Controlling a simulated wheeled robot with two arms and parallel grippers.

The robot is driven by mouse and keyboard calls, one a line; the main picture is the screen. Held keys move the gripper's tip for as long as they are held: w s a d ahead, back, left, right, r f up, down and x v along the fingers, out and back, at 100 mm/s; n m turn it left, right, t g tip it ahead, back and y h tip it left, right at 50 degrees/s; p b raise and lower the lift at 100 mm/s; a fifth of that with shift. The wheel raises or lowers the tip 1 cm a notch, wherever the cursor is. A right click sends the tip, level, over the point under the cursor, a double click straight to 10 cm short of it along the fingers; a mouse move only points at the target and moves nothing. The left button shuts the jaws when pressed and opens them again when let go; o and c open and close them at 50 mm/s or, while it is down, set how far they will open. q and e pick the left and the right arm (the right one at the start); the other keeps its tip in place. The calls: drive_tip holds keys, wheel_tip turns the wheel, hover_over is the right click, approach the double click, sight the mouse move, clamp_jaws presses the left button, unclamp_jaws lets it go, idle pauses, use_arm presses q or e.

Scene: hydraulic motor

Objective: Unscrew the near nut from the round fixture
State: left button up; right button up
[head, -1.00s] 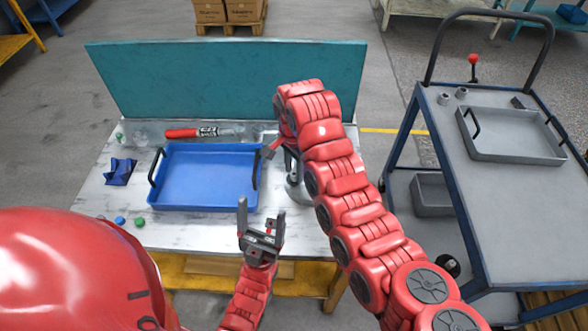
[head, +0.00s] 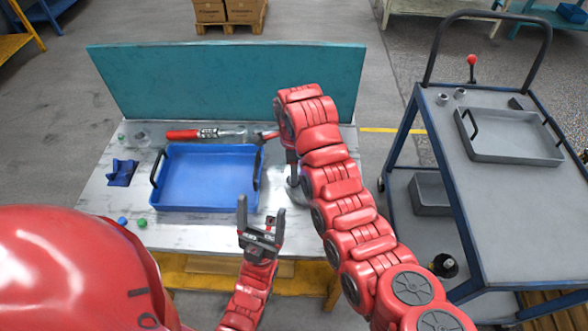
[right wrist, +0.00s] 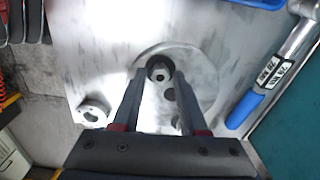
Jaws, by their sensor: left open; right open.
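The round fixture (right wrist: 200,68) is a pale grey disc on the table in the right wrist view. A dark nut (right wrist: 160,66) with a grey centre sits on it, and two dark round spots lie in a row below the nut. My right gripper (right wrist: 162,77) is open, with its fingertips on either side of the nut. I cannot tell whether they touch it. In the head view my right arm hides most of the fixture. My left gripper (head: 261,214) is open and empty, in front of the blue tray at the table's near edge.
The blue tray (head: 206,207) fills the table's middle. A red-handled tool (head: 183,134) lies behind it. A teal panel (head: 220,80) closes the back; a cart (head: 520,220) stands right.

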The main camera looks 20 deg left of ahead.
drive_tip(key=shift+c, duration=0.3)
clamp_jaws()
drive_tip(key=n, duration=0.4)
drive_tip(key=shift+n, duration=0.9)
drive_tip(key=shift+n+b, duration=0.35)
drive_tip(key=shift+n, duration=0.45)
drive_tip(key=shift+r, duration=0.1)
